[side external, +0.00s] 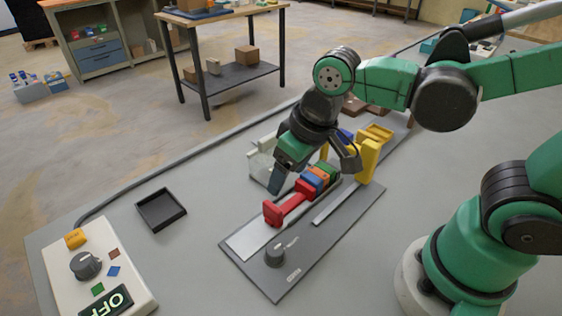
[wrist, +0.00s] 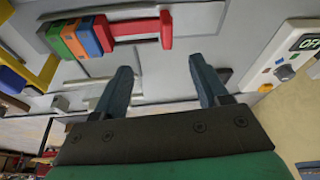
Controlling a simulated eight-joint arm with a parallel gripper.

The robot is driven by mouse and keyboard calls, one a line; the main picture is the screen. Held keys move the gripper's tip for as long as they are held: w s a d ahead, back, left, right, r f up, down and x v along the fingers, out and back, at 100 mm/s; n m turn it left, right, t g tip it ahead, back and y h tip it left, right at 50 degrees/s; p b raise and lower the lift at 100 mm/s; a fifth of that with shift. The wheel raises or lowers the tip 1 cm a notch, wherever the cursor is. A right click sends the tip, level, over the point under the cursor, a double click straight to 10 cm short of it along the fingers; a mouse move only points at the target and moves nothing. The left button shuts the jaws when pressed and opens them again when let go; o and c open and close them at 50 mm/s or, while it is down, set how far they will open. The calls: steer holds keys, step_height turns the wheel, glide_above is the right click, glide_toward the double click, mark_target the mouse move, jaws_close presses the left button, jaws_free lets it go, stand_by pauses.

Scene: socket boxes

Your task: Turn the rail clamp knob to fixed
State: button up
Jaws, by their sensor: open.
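A dark round knob (side external: 275,253) stands on the front end of the grey plate (side external: 300,277), with small labels beside it too small to read. Another grey knob (side external: 86,265) sits on a white control box (side external: 62,282) at the left, whose display reads OFF. I cannot tell for sure which knob is the rail clamp's. The box knob also shows at the right of the wrist view (wrist: 285,72). My gripper (side external: 314,170) is open and empty above the plate's middle, near the coloured blocks and apart from both knobs. Its two fingers (wrist: 160,72) are spread in the wrist view.
A red handle piece (side external: 285,208) lies in line with orange, blue and green blocks (side external: 320,176) on the plate. A yellow upright (side external: 368,161) stands behind. A black tray (side external: 161,209) lies left of the plate. The table between tray and plate is clear.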

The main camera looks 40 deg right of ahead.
mark_target(275, 249)
steer(key=s+a+f+g, duration=0.1)
steer(key=a, duration=0.1)
steer(key=s+a+f+n+g, duration=0.1)
steer(key=a, duration=0.1)
steer(key=s+a+f+g+h, duration=0.1)
steer(key=a+f, duration=0.1)
steer(key=shift+a, duration=0.2)
steer(key=shift+f, duration=2.65)
jaws_close()
